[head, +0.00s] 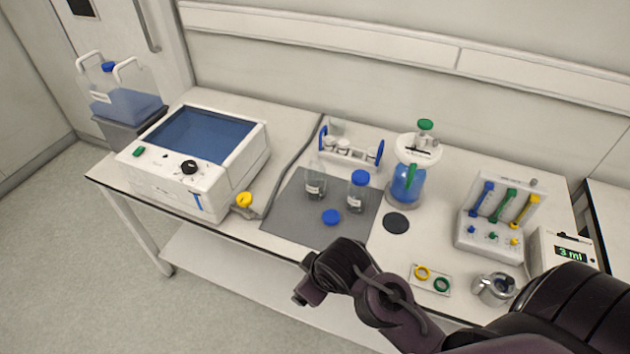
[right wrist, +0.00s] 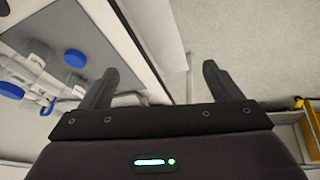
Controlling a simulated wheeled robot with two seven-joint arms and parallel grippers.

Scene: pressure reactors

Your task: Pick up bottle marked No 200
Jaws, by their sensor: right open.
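Two clear glass bottles stand upright on the grey mat (head: 286,216). One is an open bottle (head: 315,183); the other is a blue-capped bottle (head: 357,192) to its right. Both carry small labels that I cannot read, so I cannot tell which is No 200. A loose blue cap (head: 331,217) lies in front of them; it also shows in the right wrist view (right wrist: 75,58). My right gripper (right wrist: 158,82) is open and empty, its fingers apart from the bottles near the table's front edge. My left gripper is not in view.
A white device (head: 190,165) with a blue window stands left. A rack (head: 350,153) is behind the bottles. A blue-liquid jug (head: 408,183), black disc (head: 395,222), tube stand (head: 500,218), ring tray (head: 432,280) and metal cup (head: 494,289) are right. The mat's front is mostly clear.

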